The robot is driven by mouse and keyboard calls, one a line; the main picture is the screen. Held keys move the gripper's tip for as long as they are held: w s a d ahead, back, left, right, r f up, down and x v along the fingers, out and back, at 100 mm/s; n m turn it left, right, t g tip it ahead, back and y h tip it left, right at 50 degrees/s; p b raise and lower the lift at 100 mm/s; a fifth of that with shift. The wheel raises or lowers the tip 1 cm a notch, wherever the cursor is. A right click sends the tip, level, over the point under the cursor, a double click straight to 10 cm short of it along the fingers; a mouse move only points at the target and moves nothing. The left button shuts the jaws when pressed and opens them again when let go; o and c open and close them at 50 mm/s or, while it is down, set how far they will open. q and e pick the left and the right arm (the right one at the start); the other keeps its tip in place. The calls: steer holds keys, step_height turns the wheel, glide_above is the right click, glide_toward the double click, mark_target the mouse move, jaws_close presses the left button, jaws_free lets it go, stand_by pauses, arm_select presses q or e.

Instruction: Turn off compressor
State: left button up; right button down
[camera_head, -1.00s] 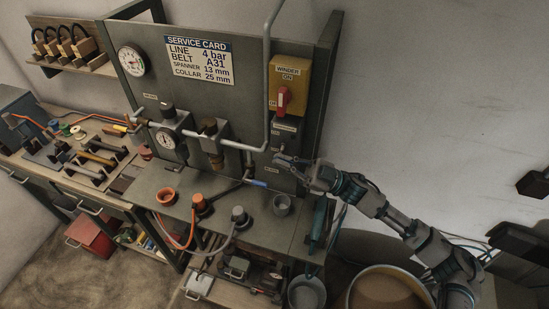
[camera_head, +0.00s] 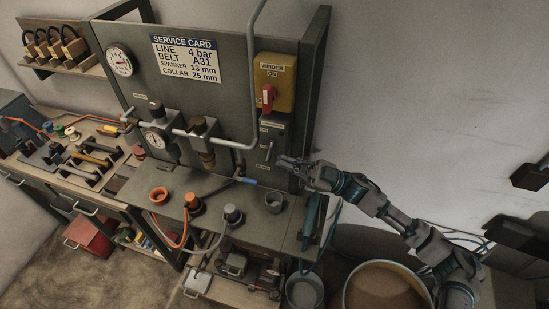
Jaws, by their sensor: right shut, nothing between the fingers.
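A small box with a lever (camera_head: 269,150) is on the grey panel, under a pale label (camera_head: 272,126) too small to read for certain. The lever looks about vertical. My right gripper (camera_head: 283,161) is shut and empty, just right of and slightly below the lever; I cannot tell if they touch. A machine (camera_head: 250,270) on the lower shelf may be the compressor; the bench top partly hides it. My left gripper is not in view.
A bucket (camera_head: 304,291) stands on the floor.

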steer(key=v, duration=0.7)
steer(key=shift+s+f, duration=0.2)
steer(key=shift+f, duration=0.05)
